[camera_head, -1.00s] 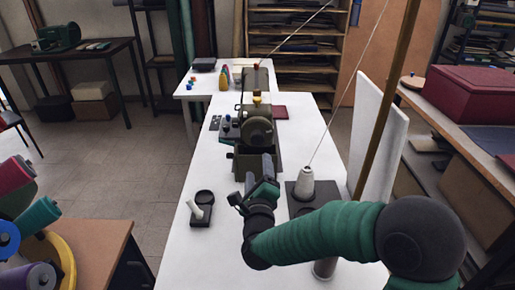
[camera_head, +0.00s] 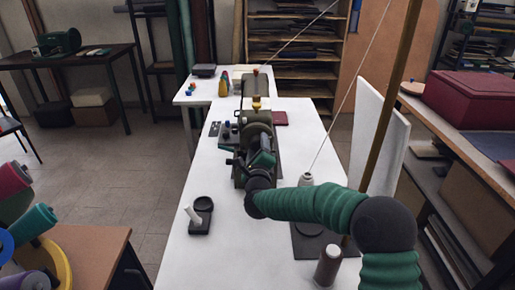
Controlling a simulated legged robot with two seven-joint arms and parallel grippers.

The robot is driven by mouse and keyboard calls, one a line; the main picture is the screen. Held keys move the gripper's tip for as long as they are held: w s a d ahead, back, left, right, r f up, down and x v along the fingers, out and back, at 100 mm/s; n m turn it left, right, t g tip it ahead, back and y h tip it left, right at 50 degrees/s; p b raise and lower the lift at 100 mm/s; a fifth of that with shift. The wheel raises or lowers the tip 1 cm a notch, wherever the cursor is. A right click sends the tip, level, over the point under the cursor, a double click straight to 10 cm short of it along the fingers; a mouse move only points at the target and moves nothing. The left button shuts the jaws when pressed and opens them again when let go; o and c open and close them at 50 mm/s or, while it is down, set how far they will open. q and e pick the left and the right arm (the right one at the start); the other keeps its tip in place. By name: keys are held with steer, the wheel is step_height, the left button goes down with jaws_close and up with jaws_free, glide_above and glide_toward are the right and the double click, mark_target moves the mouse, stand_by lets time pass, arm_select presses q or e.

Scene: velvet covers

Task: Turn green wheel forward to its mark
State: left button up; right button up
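The sewing machine (camera_head: 257,116) stands on the white table. A dark, greenish round wheel (camera_head: 258,131) is on its near end, partly hidden behind my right gripper. I cannot make out any mark on it. My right gripper (camera_head: 264,157) is in front of the wheel's lower part, its arm coming in from the right. I cannot tell whether it touches the wheel, or whether its fingers are open or shut. My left gripper is not in view.
A small black dish holder (camera_head: 202,215) with a white stick is at the left. A metal cylinder (camera_head: 328,266) stands near the front. The white table (camera_head: 180,250) is clear at front left.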

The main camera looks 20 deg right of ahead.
steer(key=c, duration=1.2)
steer(key=shift+o, duration=0.2)
steer(key=shift+f, duration=0.1)
